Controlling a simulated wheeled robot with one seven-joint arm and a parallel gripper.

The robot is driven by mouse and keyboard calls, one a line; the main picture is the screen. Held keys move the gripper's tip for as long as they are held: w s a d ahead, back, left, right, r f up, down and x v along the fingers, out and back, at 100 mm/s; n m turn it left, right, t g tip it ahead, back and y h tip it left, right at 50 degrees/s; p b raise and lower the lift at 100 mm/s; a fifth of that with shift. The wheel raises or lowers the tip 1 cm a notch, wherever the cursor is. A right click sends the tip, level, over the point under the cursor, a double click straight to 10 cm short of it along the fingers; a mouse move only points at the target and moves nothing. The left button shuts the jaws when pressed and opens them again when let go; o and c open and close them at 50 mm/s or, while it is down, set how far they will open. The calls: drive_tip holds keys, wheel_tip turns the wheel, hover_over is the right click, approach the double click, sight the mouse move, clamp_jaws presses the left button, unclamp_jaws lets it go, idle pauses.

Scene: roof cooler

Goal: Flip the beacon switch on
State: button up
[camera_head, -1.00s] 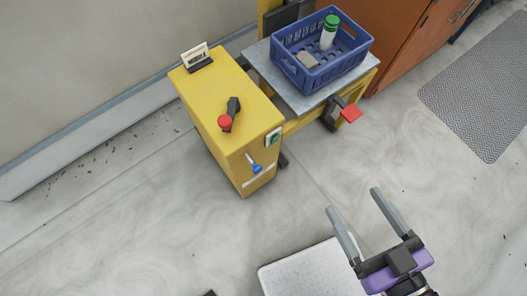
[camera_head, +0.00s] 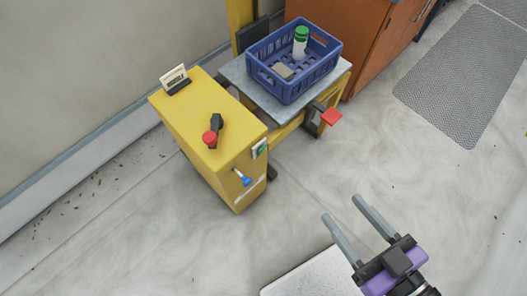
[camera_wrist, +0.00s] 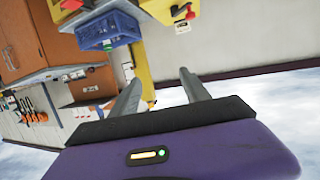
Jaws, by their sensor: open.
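A yellow cabinet (camera_head: 185,105) carries several controls. A blue-tipped toggle lever (camera_head: 243,178) is on its front end face. A green switch (camera_head: 260,149) in a pale housing is at its upper right edge. A black lever with a red knob (camera_head: 210,138) is on its top. I cannot tell from labels which is the beacon switch. My gripper (camera_head: 341,207) is open and empty, to the right of the cabinet and apart from it. In the wrist view, the two fingers (camera_wrist: 160,78) are spread, and the yellow cabinet (camera_wrist: 160,8) shows upside down at the top.
A blue crate (camera_head: 277,86) with a green-capped bottle (camera_head: 300,42) stands on a grey-topped yellow cart (camera_head: 238,76). A red pedal-like part (camera_head: 331,117) sticks out from the cart. A sign (camera_head: 174,76) stands on the cabinet. Floor between gripper and cabinet is clear.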

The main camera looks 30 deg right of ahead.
drive_tip(key=shift+t, duration=0.8)
drive_tip(key=w, duration=0.2)
drive_tip(key=w+r, duration=0.1)
drive_tip(key=w, duration=0.1)
drive_tip(key=shift+w+d, duration=0.2)
drive_tip(key=shift+w, duration=0.2)
clamp_jaws()
drive_tip(key=w+d+f+m+g+b, duration=0.15)
drive_tip(key=w+f+m, duration=0.35)
drive_tip(key=w, duration=0.6)
drive_tip(key=w+d+f+m+g+b, duration=0.1)
drive_tip(key=w+d+f+m+g, duration=0.2)
drive_tip(key=w+f, duration=0.65)
wheel_tip(320, 180, down, 8)
drive_tip(key=s+a+m+g+y, duration=0.1)
drive_tip(key=s+a+m+g, duration=0.1)
drive_tip(key=m+g, duration=0.5)
drive_tip(key=shift+s+f, duration=0.2)
drive_tip(key=shift+s, duration=0.25)
